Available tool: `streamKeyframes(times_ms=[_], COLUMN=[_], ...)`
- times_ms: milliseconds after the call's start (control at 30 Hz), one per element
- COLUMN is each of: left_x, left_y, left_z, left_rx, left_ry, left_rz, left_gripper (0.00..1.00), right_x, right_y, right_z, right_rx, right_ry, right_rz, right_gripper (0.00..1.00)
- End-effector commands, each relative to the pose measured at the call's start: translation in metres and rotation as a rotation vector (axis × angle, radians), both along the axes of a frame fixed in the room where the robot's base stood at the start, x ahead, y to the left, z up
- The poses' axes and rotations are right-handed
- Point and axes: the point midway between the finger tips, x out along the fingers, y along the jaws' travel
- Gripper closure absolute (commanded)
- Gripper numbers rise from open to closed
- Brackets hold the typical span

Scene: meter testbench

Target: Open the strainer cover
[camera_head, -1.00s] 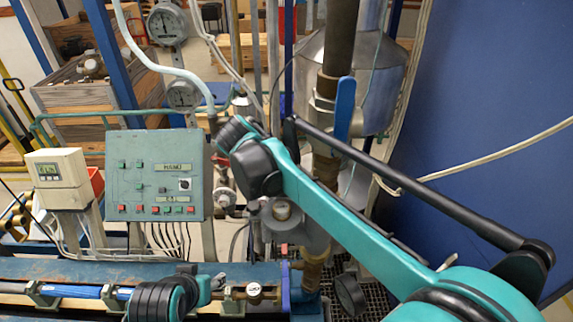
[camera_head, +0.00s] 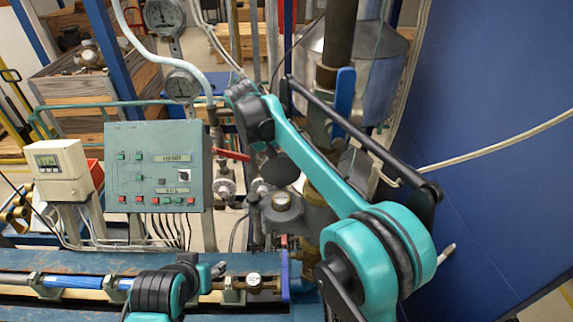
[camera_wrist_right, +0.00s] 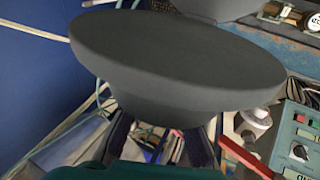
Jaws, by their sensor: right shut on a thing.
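A dark grey, dish-shaped piece, which looks like the strainer cover (camera_wrist_right: 180,65), fills the upper middle of the right wrist view. In the head view, a dark disc that seems to be this cover (camera_head: 279,172) hangs below my right wrist. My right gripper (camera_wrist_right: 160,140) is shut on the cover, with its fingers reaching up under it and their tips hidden. The grey strainer body (camera_head: 310,220) stands below and to the right of the disc. My left gripper (camera_head: 217,270) is low over the bench; its finger opening is too small to judge.
A control panel (camera_head: 155,165) and a white meter (camera_head: 62,170) stand left. A red-handled valve (camera_head: 231,155) is beside the right wrist. Pipes and a blue lever (camera_head: 344,92) crowd the middle. A blue wall (camera_head: 490,110) closes the right side.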

Motion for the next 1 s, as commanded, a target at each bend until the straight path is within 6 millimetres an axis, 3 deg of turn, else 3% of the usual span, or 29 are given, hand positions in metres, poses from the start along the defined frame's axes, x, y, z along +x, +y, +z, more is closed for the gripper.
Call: streamKeyframes(times_ms=[400,433,500,833,1000], left_x=[0.0,0.0,0.0,0.0,0.0], left_y=[0.0,0.0,0.0,0.0,0.0], left_z=[0.0,0.0,0.0,0.0,0.0], left_rx=[0.0,0.0,0.0,0.0,0.0], left_ry=[0.0,0.0,0.0,0.0,0.0], left_rz=[0.0,0.0,0.0,0.0,0.0], left_gripper=[0.5,0.5,0.5,0.5,0.5], right_x=[-0.001,-0.001,-0.001,-0.001,-0.003], right_y=[0.002,0.002,0.001,0.002,0.011], right_z=[-0.002,-0.002,-0.002,0.002,0.022], right_rx=[0.003,0.003,0.002,0.0,0.001], right_ry=[0.01,0.01,0.01,0.008,0.007], right_rz=[0.001,0.001,0.0,0.0,0.001], right_gripper=[1.0,0.77,0.64,0.64,0.64])
